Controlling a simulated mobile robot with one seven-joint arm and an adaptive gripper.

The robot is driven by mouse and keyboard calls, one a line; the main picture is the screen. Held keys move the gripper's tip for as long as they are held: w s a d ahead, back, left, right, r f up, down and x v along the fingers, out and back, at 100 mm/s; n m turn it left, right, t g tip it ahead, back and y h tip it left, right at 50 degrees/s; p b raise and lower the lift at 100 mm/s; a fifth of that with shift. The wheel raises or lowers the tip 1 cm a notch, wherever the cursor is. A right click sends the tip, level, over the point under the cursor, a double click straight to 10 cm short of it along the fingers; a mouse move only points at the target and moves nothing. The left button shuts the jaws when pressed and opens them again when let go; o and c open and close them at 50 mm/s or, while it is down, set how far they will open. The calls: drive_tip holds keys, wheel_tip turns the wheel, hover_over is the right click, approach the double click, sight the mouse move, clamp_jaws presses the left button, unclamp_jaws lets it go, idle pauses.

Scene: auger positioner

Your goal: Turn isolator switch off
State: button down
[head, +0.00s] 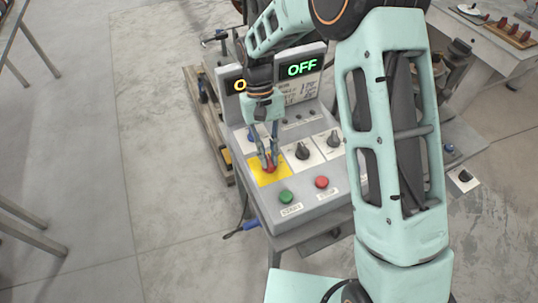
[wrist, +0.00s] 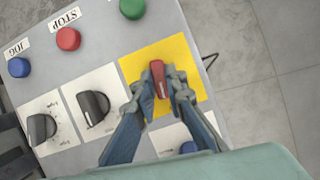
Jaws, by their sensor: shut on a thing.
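The isolator switch is a red knob on a yellow plate (head: 262,179) on the grey control panel (head: 245,200). In the wrist view the red knob (wrist: 158,80) stands on the yellow plate (wrist: 190,53). My gripper (head: 268,162) reaches down onto the knob, and its two fingers close on either side of it in the wrist view (wrist: 160,91). The fingers hide part of the knob. A display (head: 301,68) at the back of the panel reads OFF in green. A second display (head: 239,86) with yellow letters is mostly hidden by my arm.
Two black rotary knobs (wrist: 92,108) (wrist: 41,128) sit beside the yellow plate. A green button (head: 286,197) and a red button (head: 321,182) are near the panel's front edge. A blue button (wrist: 19,67) shows in the wrist view. Open floor (head: 150,130) lies left of the panel.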

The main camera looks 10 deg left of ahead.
drive_tip(key=shift+n+t, duration=0.3)
drive_tip(key=shift+n, duration=0.4)
drive_tip(key=shift+h, duration=0.3)
drive_tip(key=c, duration=2)
unclamp_jaws()
drive_tip(key=shift+o, duration=0.2)
drive_tip(key=v, duration=1.2)
